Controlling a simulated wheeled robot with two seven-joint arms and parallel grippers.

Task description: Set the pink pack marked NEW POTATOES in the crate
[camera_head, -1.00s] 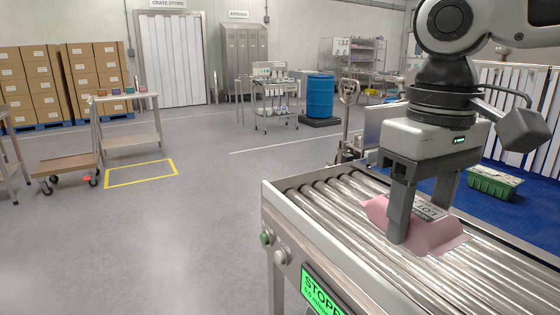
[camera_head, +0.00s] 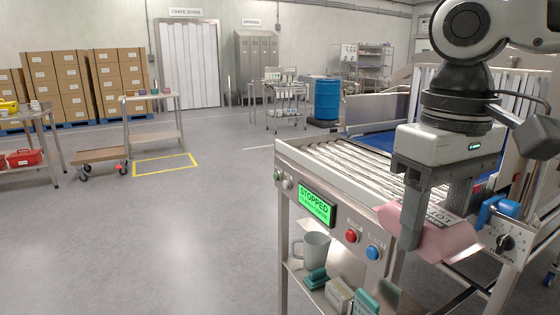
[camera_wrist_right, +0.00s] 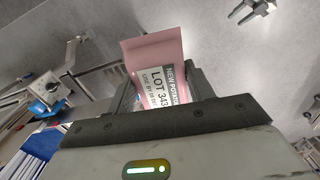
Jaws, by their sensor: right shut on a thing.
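The pink pack (camera_head: 455,243) is held between the fingers of my right gripper (camera_head: 432,226). I cannot make out a crate in either current view.
The roller conveyor (camera_head: 335,169) has a green STOPPED display (camera_head: 314,204), a red button (camera_head: 351,236) and a blue button (camera_head: 373,252). A shelf below holds a mug (camera_head: 312,250) and small boxes. A dial panel (camera_head: 506,240) stands right of the pack.

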